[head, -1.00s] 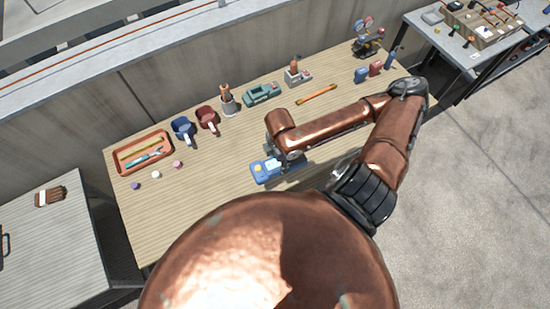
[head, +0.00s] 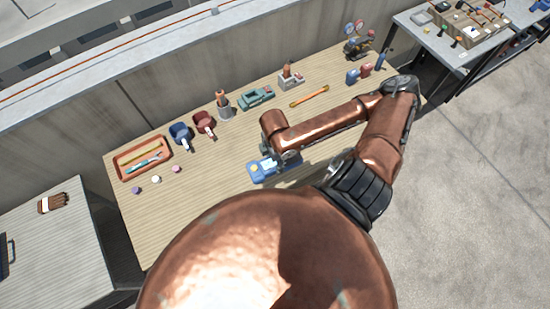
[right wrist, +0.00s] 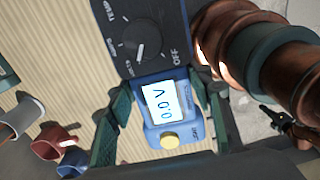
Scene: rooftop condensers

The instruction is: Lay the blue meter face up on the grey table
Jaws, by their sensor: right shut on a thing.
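The blue meter (head: 260,171) is in my right gripper (head: 283,158), over the wooden table. In the right wrist view the meter (right wrist: 173,117) shows its lit screen reading 0.0 V, a yellow knob and a black dial, with its face toward the camera. The green fingers of my right gripper (right wrist: 165,115) are on both sides of it. I cannot tell whether its underside touches the wood. A grey table (head: 50,245) stands at the lower left, with a brown glove (head: 52,203) on it. My left gripper is not in view.
The wooden table (head: 200,225) carries an orange tray (head: 119,170), a blue mug (head: 180,134), a red mug (head: 204,124) and a teal tool (head: 256,98) along its back. A gap separates it from the grey table, whose middle is bare. Another grey bench (head: 425,40) stands upper right.

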